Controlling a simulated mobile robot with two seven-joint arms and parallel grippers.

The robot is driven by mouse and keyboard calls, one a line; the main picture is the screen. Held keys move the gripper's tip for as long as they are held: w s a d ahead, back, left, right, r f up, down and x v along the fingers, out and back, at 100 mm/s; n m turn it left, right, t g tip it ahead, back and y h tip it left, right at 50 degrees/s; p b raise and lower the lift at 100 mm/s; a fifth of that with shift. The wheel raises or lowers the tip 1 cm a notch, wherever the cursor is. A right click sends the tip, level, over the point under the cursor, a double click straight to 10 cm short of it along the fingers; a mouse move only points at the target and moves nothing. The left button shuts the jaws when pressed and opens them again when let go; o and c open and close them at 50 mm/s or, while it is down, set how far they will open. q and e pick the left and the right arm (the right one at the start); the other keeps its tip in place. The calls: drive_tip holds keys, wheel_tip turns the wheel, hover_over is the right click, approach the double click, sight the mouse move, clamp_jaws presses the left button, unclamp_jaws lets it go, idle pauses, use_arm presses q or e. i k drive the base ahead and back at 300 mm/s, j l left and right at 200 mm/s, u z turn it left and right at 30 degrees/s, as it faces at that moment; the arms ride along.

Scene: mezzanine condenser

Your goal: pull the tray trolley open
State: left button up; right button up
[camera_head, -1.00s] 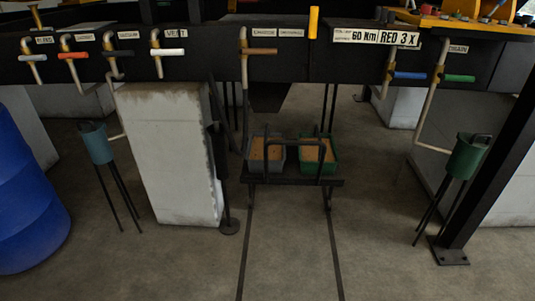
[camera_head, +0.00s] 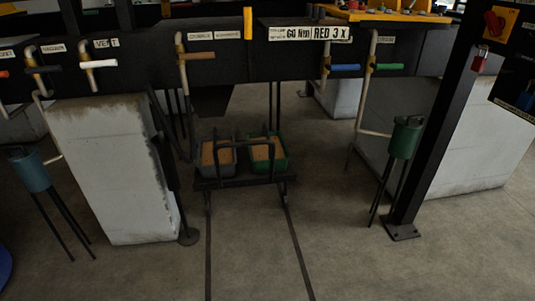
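The tray trolley (camera_head: 238,181) is a low black frame on two floor rails, under the black bench beam, left of centre in the head view. It carries a grey tray (camera_head: 216,172) on the left and a green tray (camera_head: 279,163) on the right, both filled with a tan material. A black bar handle (camera_head: 240,146) stands up at the trolley's front and crosses before the trays. Neither of my grippers shows in the head view.
A pale concrete block (camera_head: 125,170) stands left of the trolley. A teal can on a tripod (camera_head: 32,172) is further left, a green one (camera_head: 404,138) at right. A black post (camera_head: 425,140) stands right. The floor (camera_head: 255,255) before the trolley is clear.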

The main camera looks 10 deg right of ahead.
sight(245, 176)
drive_tip(key=i+j, duration=0.1)
drive_tip(key=i, duration=0.55)
drive_tip(key=i+j, duration=0.1)
drive_tip(key=i, duration=0.55)
drive_tip(key=i+j, duration=0.1)
drive_tip(key=i, duration=0.5)
drive_tip(key=i+j, duration=0.1)
drive_tip(key=i, duration=0.55)
drive_tip(key=z, duration=0.05)
